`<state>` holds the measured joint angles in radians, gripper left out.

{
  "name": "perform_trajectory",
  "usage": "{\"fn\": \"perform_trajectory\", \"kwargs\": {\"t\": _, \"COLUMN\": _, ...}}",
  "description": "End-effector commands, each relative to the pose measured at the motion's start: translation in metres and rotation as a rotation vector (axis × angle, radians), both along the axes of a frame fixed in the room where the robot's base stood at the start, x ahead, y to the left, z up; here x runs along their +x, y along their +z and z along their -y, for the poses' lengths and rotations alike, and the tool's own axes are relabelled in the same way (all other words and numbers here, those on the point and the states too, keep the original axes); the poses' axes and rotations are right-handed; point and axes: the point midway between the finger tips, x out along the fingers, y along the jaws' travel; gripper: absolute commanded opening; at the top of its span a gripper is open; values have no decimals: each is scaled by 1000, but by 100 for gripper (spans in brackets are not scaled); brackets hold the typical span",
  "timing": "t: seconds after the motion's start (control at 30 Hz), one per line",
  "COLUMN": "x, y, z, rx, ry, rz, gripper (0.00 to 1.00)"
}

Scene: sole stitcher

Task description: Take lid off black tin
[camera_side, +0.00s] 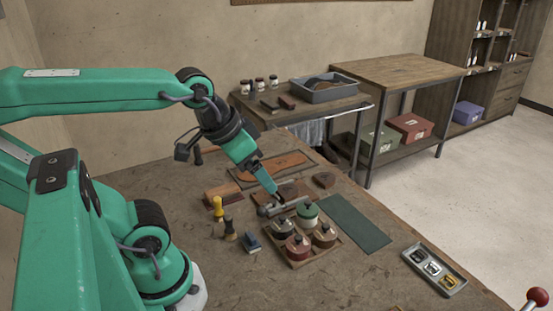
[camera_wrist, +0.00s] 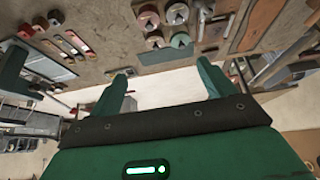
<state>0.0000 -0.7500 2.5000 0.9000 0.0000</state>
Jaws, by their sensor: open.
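Several round lidded tins with dark knobs stand together in a wooden tray (camera_side: 340,245) on the bench. The tin at the tray's left (camera_side: 283,229) looks darkest and seems to be the black tin; its colour is hard to tell. The lids look seated. My gripper (camera_side: 276,201) is open and empty, just behind and above the tray, apart from the tins. In the wrist view my gripper's fingers (camera_wrist: 162,74) are spread, with the tins beyond them at the top.
Yellow-handled and dark tools (camera_side: 217,207) stand left of the tray. Leather pieces (camera_side: 275,166) lie behind it. A dark green mat (camera_side: 355,222) lies to the right. A grey tray (camera_side: 433,270) with small items sits at the bench's right edge.

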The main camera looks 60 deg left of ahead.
Motion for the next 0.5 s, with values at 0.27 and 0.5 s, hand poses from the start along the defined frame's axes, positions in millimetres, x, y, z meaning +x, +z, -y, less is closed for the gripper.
{"fn": "perform_trajectory", "kwargs": {"t": 0.27, "x": 3, "y": -1, "z": -1, "rx": 9, "ry": -13, "rz": -12, "gripper": 82}}
{"fn": "perform_trajectory", "kwargs": {"t": 0.5, "x": 17, "y": -12, "z": -6, "rx": 57, "ry": -94, "rz": -77, "gripper": 82}}
